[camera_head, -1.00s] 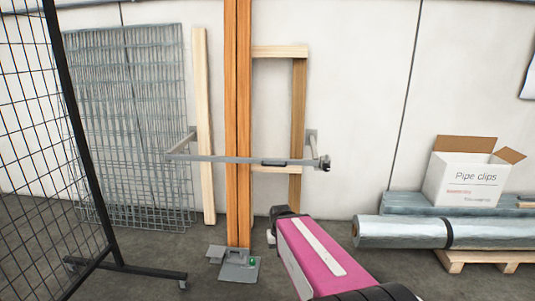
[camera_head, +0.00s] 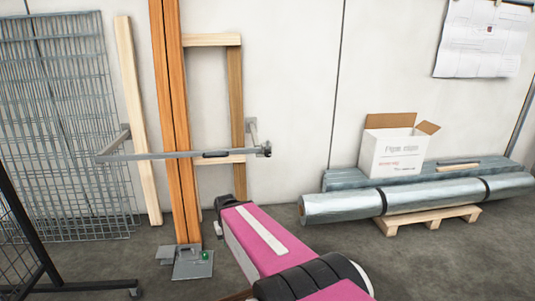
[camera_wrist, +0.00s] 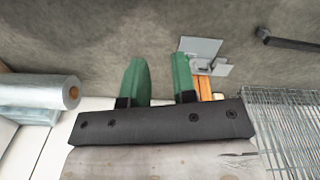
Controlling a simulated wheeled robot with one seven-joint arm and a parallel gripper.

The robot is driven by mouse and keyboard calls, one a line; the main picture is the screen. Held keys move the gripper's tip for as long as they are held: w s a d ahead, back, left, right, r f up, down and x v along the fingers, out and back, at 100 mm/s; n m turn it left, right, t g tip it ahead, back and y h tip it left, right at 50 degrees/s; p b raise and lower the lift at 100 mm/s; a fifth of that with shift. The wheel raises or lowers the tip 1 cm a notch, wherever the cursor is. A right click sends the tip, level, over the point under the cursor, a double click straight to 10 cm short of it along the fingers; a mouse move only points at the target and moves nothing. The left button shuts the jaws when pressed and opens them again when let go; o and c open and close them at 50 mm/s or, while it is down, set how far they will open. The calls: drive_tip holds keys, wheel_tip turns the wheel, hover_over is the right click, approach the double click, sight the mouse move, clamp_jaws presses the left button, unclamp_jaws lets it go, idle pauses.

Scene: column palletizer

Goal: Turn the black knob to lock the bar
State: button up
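The grey bar (camera_head: 185,155) runs level across the front of two upright orange wooden posts (camera_head: 176,110), with a dark grip near its right part. The black knob (camera_head: 266,150) sits at the bar's right end, in front of a wall bracket (camera_head: 252,130). In the wrist view my gripper (camera_wrist: 160,80) has two green fingers held apart with nothing between them, above bare floor. My pink arm is below the bar in the head view and hides most of the gripper there. The gripper is apart from the knob, which the wrist view does not show.
A grey foot plate (camera_head: 193,265) lies at the posts' base. Wire mesh panels (camera_head: 60,120) lean at left, with a black mesh frame (camera_head: 30,255) nearer. Floor between is clear.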

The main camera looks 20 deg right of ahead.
drive_tip(key=o, duration=0.7)
drive_tip(key=w, duration=0.2)
drive_tip(key=w+d+t, duration=0.1)
drive_tip(key=shift+f, duration=0.3)
drive_tip(key=shift+c, duration=0.2)
drive_tip(key=w+d+m+t, duration=0.1)
drive_tip(key=w+d+t, duration=0.2)
drive_tip(key=w, duration=0.3)
drive_tip(key=m+t+h, duration=0.4)
drive_tip(key=t+h, duration=0.1)
drive_tip(key=t, duration=0.7)
approach(268, 155)
drive_tip(key=a+f, duration=0.9)
drive_tip(key=f, duration=0.1)
drive_tip(key=d+r+m+t+h, duration=0.2)
drive_tip(key=d+r+t+h, duration=0.25)
drive_tip(key=d, duration=0.35)
drive_tip(key=shift+y, duration=0.35)
drive_tip(key=x, duration=1.1)
drive_tip(key=shift+w+r, duration=0.15)
drive_tip(key=shift+w, duration=0.1)
drive_tip(key=c, duration=1.3)
